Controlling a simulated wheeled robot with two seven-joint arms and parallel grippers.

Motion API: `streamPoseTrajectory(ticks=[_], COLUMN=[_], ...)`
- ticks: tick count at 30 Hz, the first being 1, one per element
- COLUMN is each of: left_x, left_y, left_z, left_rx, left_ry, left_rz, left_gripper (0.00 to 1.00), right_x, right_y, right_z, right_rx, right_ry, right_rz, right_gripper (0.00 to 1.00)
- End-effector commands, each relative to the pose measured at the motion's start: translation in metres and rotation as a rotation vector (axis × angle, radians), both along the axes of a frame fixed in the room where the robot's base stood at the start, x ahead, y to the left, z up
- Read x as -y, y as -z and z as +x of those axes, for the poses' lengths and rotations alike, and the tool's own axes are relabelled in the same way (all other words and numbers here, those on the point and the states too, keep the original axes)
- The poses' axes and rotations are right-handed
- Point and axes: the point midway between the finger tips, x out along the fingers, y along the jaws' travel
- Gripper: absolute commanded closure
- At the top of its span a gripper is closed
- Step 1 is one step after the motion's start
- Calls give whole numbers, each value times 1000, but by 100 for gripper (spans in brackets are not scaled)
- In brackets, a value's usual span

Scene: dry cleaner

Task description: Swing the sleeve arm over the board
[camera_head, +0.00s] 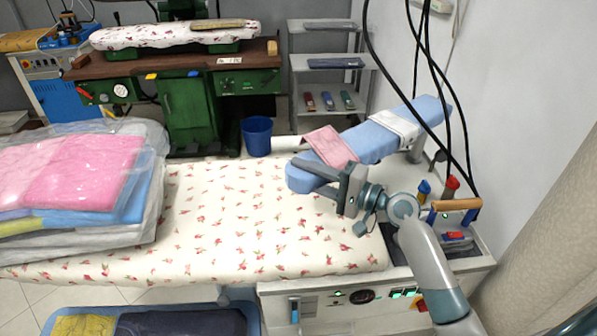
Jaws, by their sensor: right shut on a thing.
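The sleeve arm (385,138) is a narrow, light-blue padded board on the right. It slants from the back right toward the front left, and its rounded near end lies above the right part of the ironing board (235,215), which has a white cover with red flowers. My right gripper (318,180) is at that near end, shut on the sleeve arm, with its fingers partly hiding it. A pink cloth (330,146) and a white cloth (396,127) lie across the sleeve arm. My left gripper is not in view.
Bagged folded clothes (80,185) cover the board's left end. Black cables (437,100) hang near the sleeve arm's far end. An iron with a wooden handle (455,205) stands at the right. A blue bin (257,136) and a shelf rack (325,65) are behind.

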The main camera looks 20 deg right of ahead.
Motion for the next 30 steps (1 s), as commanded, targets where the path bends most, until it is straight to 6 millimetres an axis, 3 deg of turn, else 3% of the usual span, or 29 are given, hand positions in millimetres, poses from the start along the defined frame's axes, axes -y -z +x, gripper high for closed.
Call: streamPoseTrajectory(ticks=[8,9,11,23,30], left_x=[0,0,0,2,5], left_y=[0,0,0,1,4], left_z=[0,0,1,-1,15], left_rx=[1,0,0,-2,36], left_ry=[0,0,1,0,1], left_rz=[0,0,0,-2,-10], left_gripper=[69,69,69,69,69], right_x=[0,0,0,0,9], right_y=[5,5,5,3,5], right_z=[-3,-3,-3,-3,-14], right_rx=[-10,-10,-11,-7,-7], right_ry=[-6,-7,-7,-6,-6], right_rz=[-7,-7,-6,-3,-3], right_gripper=[100,64,50,50,50])
